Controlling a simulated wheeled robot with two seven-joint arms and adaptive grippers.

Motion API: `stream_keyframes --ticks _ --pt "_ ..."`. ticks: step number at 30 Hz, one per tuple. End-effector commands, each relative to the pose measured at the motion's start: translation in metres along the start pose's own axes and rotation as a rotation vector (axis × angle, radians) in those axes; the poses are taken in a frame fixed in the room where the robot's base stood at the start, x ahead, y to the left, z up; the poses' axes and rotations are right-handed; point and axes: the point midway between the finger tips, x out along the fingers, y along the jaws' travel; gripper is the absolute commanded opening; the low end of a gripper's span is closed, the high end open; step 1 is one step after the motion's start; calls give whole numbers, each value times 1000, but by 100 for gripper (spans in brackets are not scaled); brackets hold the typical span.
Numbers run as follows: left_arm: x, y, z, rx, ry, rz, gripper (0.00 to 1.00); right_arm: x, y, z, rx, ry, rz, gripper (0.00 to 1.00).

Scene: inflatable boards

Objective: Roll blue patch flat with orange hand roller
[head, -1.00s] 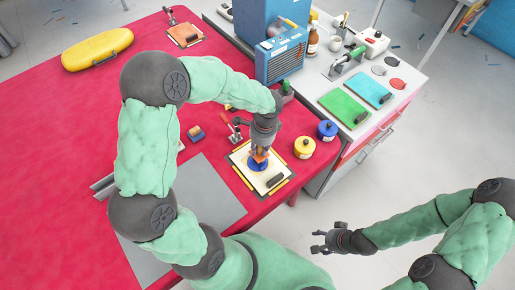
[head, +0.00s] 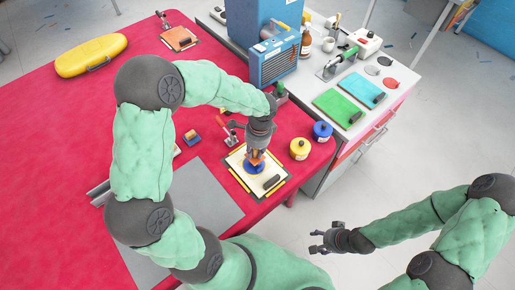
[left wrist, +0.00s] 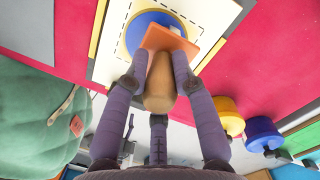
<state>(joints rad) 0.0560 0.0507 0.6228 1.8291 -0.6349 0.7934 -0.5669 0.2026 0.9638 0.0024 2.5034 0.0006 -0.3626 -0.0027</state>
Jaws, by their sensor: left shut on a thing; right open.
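A round blue patch (head: 249,168) lies on a cream board (head: 236,160) with yellow edge strips near the front right of the red table. It also shows in the left wrist view (left wrist: 134,34), inside a dashed outline. My left gripper (head: 257,150) is above the patch, shut on the tan handle (left wrist: 160,92) of the orange hand roller (left wrist: 172,42). The orange part covers some of the patch. I cannot tell whether it touches it. My right gripper (head: 318,241) is open and empty over the floor, right of the table.
A black bar (head: 271,182) lies on the board's front right. A red-handled clamp (head: 229,132) stands behind it. Yellow (head: 300,148) and blue (head: 322,131) pots stand to its right. A blue machine (head: 277,55) stands beyond. A grey mat (head: 195,195) lies left of the board.

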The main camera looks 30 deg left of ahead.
Motion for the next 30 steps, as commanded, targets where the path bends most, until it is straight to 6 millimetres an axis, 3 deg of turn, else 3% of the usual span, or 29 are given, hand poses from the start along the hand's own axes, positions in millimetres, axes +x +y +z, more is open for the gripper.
stream_keyframes --ticks 30 --pt "4 19 30 -1 0 0 0 -2 -1 0 0 0 0 58"
